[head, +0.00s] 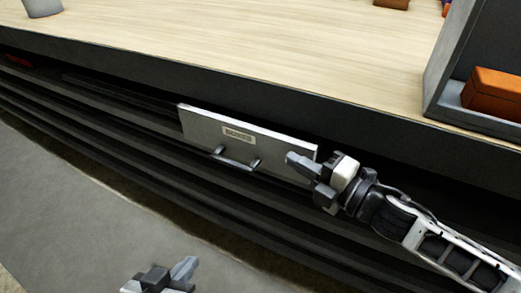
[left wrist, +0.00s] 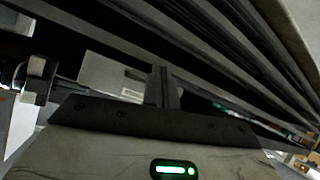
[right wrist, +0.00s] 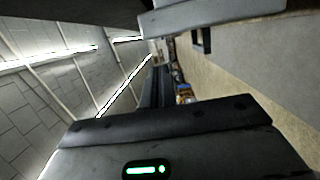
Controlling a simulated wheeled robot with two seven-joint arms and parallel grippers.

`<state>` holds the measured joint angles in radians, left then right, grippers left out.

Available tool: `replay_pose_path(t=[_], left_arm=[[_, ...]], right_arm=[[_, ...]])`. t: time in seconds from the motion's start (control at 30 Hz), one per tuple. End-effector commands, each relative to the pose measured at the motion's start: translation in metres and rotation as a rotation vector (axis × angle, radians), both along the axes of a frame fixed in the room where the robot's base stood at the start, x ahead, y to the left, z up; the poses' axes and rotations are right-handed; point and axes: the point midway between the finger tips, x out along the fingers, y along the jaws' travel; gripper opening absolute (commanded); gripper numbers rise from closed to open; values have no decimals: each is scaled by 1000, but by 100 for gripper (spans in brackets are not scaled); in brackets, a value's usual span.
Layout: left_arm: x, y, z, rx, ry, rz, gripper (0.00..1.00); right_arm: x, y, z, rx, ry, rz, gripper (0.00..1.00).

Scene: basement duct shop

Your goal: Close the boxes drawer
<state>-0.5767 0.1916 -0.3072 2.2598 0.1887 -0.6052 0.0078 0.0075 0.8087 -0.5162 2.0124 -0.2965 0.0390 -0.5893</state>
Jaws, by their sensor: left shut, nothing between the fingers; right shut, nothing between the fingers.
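The boxes drawer (head: 205,125) has a light grey front with a small label and a bar handle (head: 237,160). It sits under the worktop, and its front stands out a little from the dark frame. My right gripper (head: 300,160) is shut and empty at the right end of the drawer front; whether it touches cannot be told. My left gripper (head: 185,268) is shut and empty, low at the bottom edge of the head view, apart from the drawer. The drawer front also shows in the left wrist view (left wrist: 105,75). In the right wrist view a grey panel with a handle (right wrist: 205,22) is close by.
The wooden worktop (head: 220,50) overhangs the drawer. An orange box (head: 492,92) sits in a grey shelf unit (head: 440,75) at the right. A grey container (head: 42,7) stands at the far left. Dark rails run below the drawer, with open floor (head: 60,190) in front.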

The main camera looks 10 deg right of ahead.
Motion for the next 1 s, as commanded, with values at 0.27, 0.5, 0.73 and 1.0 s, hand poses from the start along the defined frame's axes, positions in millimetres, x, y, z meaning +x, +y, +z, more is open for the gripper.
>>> replay_pose_path(t=[0.27, 0.5, 0.73, 1.0], left_arm=[[0, -1, 2, -5, -10, -2, 0], [1, -2, 4, -14, -31, -1, 0], [2, -2, 7, -19, -44, -2, 0], [2, -2, 8, -20, -45, -1, 0]], right_arm=[[31, 25, 3, -2, -9, 1, 0], [61, 51, 2, 0, -4, 1, 0], [74, 62, 1, -1, -1, -1, 0], [74, 62, 1, 0, 0, 0, 0]])
